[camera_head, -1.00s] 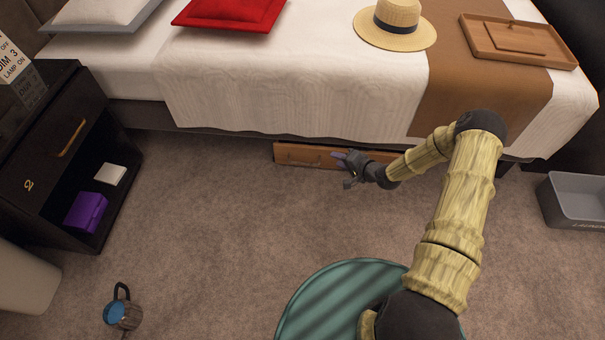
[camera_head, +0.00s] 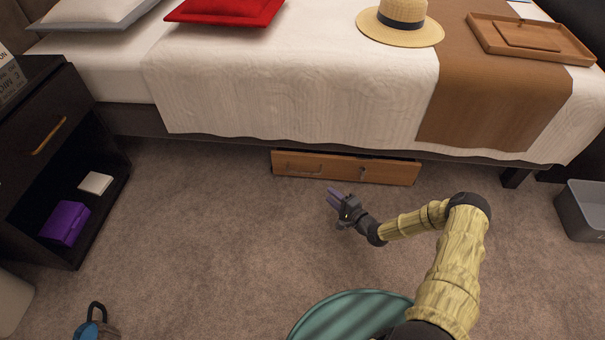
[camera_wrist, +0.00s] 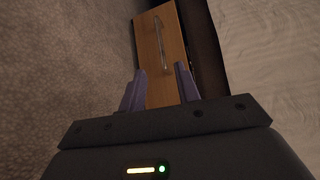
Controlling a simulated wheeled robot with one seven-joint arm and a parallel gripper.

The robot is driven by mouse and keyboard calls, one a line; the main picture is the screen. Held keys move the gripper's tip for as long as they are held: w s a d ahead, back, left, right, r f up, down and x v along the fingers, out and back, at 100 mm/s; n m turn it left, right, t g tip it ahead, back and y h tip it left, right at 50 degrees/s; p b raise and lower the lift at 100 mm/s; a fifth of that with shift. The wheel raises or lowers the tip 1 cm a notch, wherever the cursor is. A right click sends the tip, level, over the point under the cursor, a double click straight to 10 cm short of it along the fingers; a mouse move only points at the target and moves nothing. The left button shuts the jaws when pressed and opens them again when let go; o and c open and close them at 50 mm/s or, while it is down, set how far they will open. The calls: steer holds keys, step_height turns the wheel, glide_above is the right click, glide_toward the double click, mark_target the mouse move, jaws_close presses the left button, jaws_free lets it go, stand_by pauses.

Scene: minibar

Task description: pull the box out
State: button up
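The box (camera_head: 345,167) is a long wooden drawer-like box under the bed, with its front showing below the bed's edge. Its front carries a slim metal handle toward the left (camera_head: 303,168). In the wrist view the box (camera_wrist: 173,27) lies ahead, its handle (camera_wrist: 160,42) beyond the fingertips. My gripper (camera_head: 334,197) is in front of the box, over the carpet and apart from it. In the wrist view the two purple fingers of my gripper (camera_wrist: 160,72) are spread, with nothing held between them. The back of the box is hidden under the bed.
The bed (camera_head: 290,95) stands above the box. Carpet in front of the box is clear apart from my arm.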

mark_target(303, 173)
steer(key=b+x, duration=0.9)
steer(key=x, duration=0.8)
steer(key=shift+w, duration=0.1)
jaws_close()
